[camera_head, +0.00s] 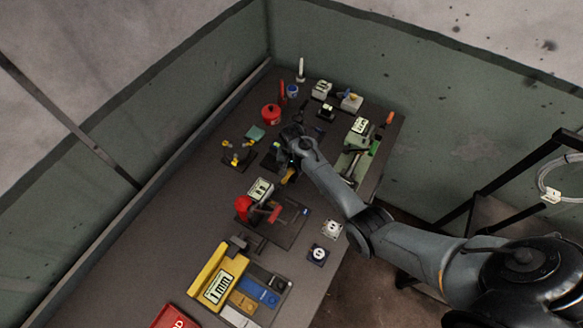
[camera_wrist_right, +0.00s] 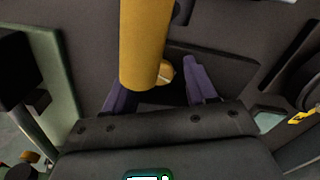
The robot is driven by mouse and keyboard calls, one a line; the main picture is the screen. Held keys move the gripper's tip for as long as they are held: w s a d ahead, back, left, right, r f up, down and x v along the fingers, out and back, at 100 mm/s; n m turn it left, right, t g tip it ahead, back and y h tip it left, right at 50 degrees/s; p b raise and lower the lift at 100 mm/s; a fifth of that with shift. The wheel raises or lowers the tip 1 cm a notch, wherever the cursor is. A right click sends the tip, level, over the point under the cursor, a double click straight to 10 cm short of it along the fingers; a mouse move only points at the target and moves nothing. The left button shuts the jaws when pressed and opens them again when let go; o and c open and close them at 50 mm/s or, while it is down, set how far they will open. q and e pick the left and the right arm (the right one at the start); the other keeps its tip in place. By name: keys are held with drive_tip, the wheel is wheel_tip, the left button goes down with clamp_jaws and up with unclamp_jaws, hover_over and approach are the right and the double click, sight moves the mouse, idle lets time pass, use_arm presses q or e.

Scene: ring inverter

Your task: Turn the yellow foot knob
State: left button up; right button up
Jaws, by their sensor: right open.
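My right gripper (camera_head: 290,150) is over the bench, its arm coming in from the right. In the right wrist view its two purple fingers (camera_wrist_right: 160,92) are apart. A thick yellow cylinder (camera_wrist_right: 146,45) passes between or in front of them, with a small yellow-tan round knob (camera_wrist_right: 166,72) at its lower right side. Whether the fingers touch either one cannot be told. In the head view a yellow part (camera_head: 289,175) shows just below the gripper; most of its device is hidden by the gripper and arm. My left gripper is not in view.
A dark fixture with yellow knobs (camera_head: 238,153) and a red round pot (camera_head: 270,114) stand left of the gripper. A green-based device (camera_head: 355,160) is close to the right of my arm. A red clamp device (camera_head: 245,208) stands nearer the front. The bench's left strip is clear.

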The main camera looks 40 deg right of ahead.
drive_tip(key=shift+c, duration=0.6)
clamp_jaws()
drive_tip(key=shift+r, duration=0.1)
drive_tip(key=shift+m+p, duration=0.3)
drive_tip(key=shift+p, duration=0.1)
drive_tip(key=shift+m+p, duration=0.65)
drive_tip(key=shift+m, duration=0.25)
drive_tip(key=shift+m+p, duration=0.7)
drive_tip(key=shift+m, duration=1.1)
